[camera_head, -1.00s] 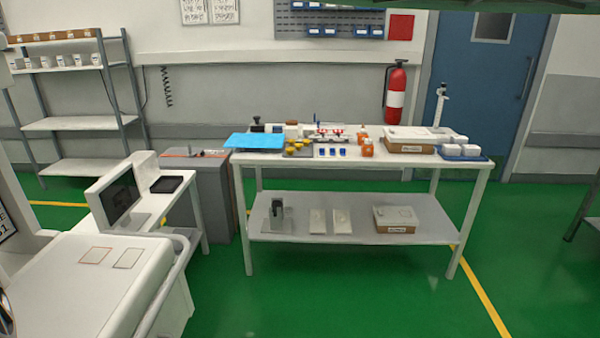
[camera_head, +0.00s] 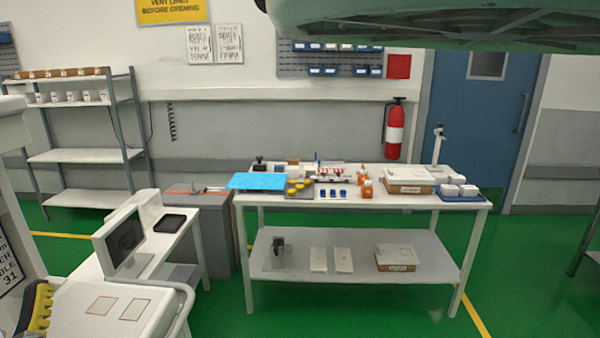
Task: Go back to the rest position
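My gripper is not in view, and neither is my arm as far as I can tell. No held object shows. The view faces a white workbench (camera_head: 340,199) with a lower shelf (camera_head: 350,278). On its top are a blue mat (camera_head: 257,181), small orange and blue items, a cardboard-sided box (camera_head: 408,188) and a blue tray (camera_head: 447,199) of white pieces.
A white cart (camera_head: 88,322) stands at the lower left, with a yellow-and-black object (camera_head: 37,308) of unclear kind. A monitor (camera_head: 122,240) stands behind it. A large pale-green shape (camera_head: 420,22) hangs overhead. Green floor (camera_head: 370,318) is clear before the bench.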

